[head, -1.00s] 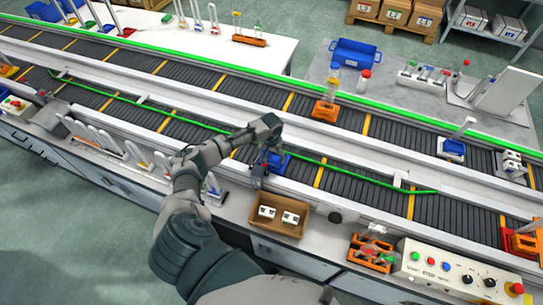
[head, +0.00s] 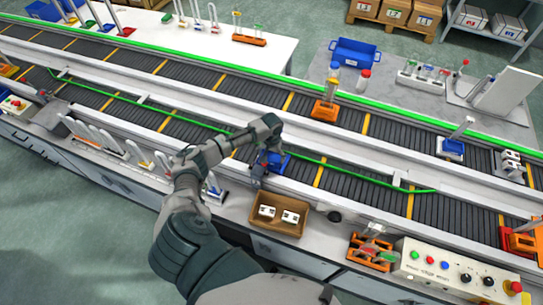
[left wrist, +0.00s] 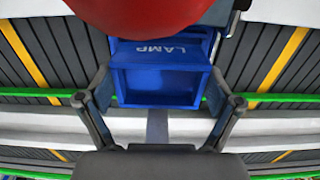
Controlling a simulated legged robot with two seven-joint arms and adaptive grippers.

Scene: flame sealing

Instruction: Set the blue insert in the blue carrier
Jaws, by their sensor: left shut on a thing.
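My left gripper (head: 262,170) reaches over the near edge of the conveyor, fingers down, at a blue piece (head: 279,162) on or just above the belt. In the left wrist view, the fingers (left wrist: 158,98) flank a blue boxy body (left wrist: 160,82) lettered LAMP, with a recessed face. I take it as the blue insert, and the gripper is shut on it. A large red dome (left wrist: 155,12) covers the top of that view. I cannot tell the insert's edge from the blue carrier's, or whether the insert is seated. My right gripper is not in view.
A brown box (head: 279,228) with white parts stands on the near ledge, close to my gripper. A control panel (head: 455,268) and an orange holder (head: 371,252) are to its right. A green rail (head: 340,172) runs along the belt. An orange carrier (head: 325,111) stands across it.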

